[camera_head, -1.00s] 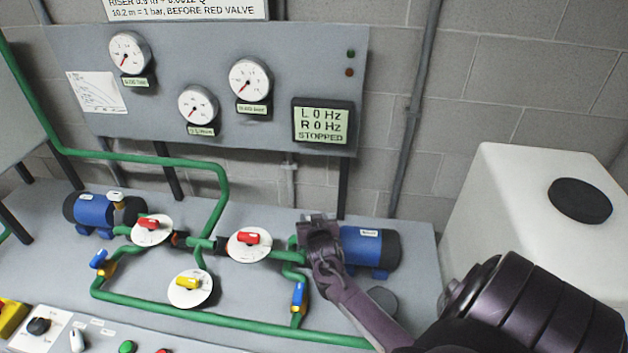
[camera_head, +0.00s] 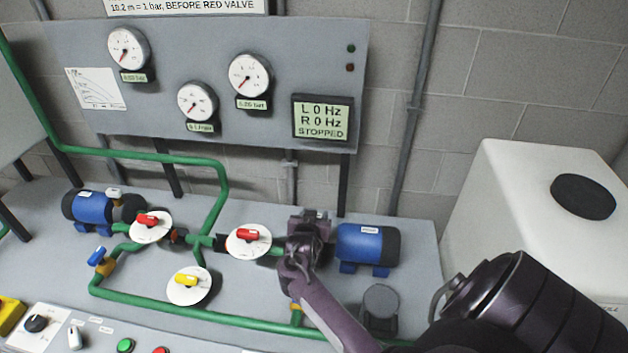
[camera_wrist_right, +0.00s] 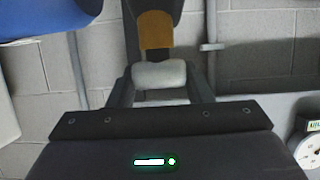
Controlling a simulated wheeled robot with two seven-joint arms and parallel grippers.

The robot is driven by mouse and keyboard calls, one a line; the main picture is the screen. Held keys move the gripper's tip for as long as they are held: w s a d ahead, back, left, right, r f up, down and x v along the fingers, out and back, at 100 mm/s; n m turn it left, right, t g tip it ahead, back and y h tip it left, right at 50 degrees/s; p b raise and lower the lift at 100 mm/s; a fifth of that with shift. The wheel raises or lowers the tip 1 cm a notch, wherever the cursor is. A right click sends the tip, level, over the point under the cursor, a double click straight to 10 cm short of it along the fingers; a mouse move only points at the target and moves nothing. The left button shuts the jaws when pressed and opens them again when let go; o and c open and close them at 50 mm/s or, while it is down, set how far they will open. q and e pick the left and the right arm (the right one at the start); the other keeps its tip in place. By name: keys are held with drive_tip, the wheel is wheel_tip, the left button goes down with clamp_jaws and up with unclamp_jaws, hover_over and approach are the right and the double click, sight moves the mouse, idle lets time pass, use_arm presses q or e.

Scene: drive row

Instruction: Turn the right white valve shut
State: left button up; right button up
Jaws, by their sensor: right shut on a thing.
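My right gripper (camera_head: 308,222) is at the left end of the right blue pump (camera_head: 367,245). In the right wrist view the right white valve's handle (camera_wrist_right: 160,74) sits between the two fingers, which are shut on it. An orange-brown valve body (camera_wrist_right: 156,32) shows just beyond the handle. In the head view my gripper hides this valve, so its exact angle cannot be told there. The left white valve (camera_head: 115,193) stands by the left blue pump (camera_head: 92,208). My left gripper is not in view.
Red-handled valves (camera_head: 148,220) (camera_head: 248,237) and a yellow-handled valve (camera_head: 187,281) sit on white dials along green pipes left of my gripper. A display (camera_head: 321,120) reads L 0 Hz, R 0 Hz, STOPPED. A white tank (camera_head: 510,200) stands at right.

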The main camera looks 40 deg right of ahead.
drive_tip(key=o, duration=1)
drive_tip(key=shift+b+v, duration=0.65)
drive_tip(key=shift+v, duration=3.25)
